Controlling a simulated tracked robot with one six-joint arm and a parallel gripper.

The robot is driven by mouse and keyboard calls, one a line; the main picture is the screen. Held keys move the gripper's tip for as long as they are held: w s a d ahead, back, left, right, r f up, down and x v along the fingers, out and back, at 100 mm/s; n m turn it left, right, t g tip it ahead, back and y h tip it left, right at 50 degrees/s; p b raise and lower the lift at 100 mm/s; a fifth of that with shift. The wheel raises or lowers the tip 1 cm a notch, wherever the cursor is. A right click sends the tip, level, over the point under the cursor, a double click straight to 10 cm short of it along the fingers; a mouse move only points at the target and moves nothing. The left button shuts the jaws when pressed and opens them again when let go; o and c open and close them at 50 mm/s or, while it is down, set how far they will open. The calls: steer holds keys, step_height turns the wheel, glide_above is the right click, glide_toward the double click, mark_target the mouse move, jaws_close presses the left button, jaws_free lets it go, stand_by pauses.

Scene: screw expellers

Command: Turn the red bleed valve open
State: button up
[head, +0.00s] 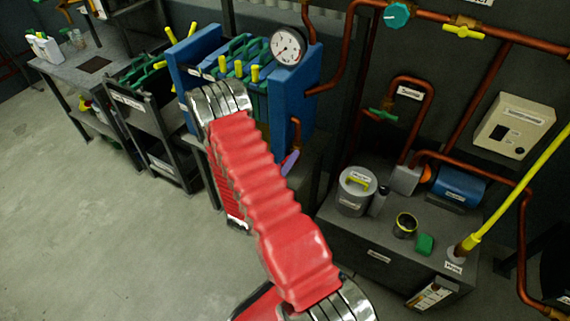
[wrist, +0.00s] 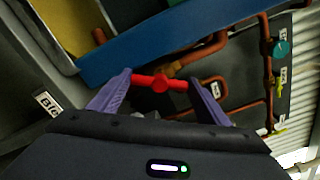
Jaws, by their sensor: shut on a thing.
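The red bleed valve (wrist: 162,83) shows in the wrist view as a red bar handle with a round hub, on a copper and brass fitting under a blue beam. My gripper (wrist: 158,86) has two purple fingers, one at each end of the handle, and is shut on it. The handle lies across the gap between the fingertips. In the head view, part of a purple finger (head: 290,162) shows below the blue press (head: 293,95), by a copper pipe. The valve is hidden there behind my red-sleeved arm.
A pressure gauge (head: 288,46) sits on top of the press. A grey bench (head: 345,240) with a metal can (head: 356,190) and a yellow-handled pump (head: 500,200) stands right. A dark cart (head: 160,125) stands left. Open floor lies front left.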

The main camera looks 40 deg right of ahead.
steer(key=n, duration=0.6)
steer(key=shift+w+f+n, duration=0.1)
steer(key=shift+f+n, duration=0.1)
steer(key=shift+n, duration=0.2)
steer(key=o, duration=1.1)
steer(key=shift+c, duration=0.2)
steer(key=shift+a, duration=0.15)
steer(key=v, duration=1.3)
steer(key=shift+a, duration=0.3)
